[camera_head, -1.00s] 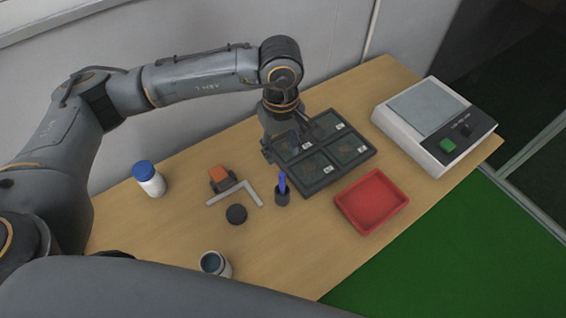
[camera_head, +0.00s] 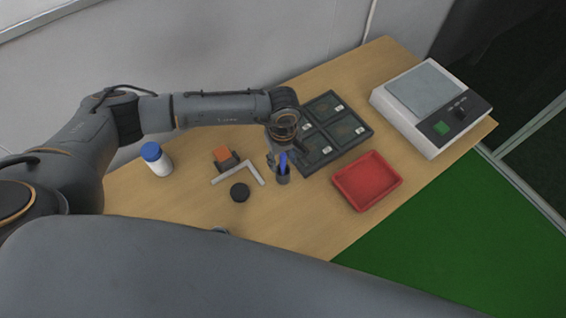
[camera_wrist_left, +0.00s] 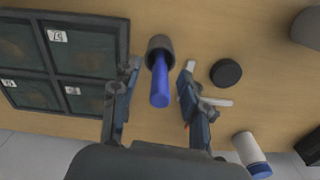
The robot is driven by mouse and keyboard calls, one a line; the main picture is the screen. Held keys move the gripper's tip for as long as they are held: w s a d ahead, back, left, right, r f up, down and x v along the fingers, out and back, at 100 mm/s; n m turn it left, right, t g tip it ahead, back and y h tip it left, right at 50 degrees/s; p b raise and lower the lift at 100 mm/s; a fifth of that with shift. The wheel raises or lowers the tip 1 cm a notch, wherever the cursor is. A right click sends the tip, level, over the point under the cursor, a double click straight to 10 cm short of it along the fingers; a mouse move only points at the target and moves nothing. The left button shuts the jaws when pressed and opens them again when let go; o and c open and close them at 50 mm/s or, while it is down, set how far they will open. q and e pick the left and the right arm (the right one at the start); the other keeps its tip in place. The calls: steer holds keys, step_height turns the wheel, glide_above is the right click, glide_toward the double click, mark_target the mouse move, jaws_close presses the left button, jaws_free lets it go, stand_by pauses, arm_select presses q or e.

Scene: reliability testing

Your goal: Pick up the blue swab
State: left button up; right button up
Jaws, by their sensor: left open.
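The blue swab (camera_head: 283,161) stands upright in a small dark holder (camera_head: 283,178) on the wooden table. My left gripper (camera_head: 289,160) is right at the swab in the head view. In the left wrist view, the swab (camera_wrist_left: 160,82) points toward the camera, with its lower end in the dark round holder (camera_wrist_left: 159,46). The open fingers of my left gripper (camera_wrist_left: 158,78) are on either side of the swab, with gaps between them and it. My right gripper does not show in either view.
A dark four-panel tray (camera_head: 335,128) lies just behind and right of the holder. A red tray (camera_head: 368,181) is to the right, and a scale (camera_head: 431,105) beyond. A black round cap (camera_head: 240,192), a white angle piece (camera_head: 243,172), an orange block (camera_head: 222,154) and a blue-capped bottle (camera_head: 157,159) stand left.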

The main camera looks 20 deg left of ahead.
arm_select(q)
steer(key=shift+f, duration=0.2)
jaws_close()
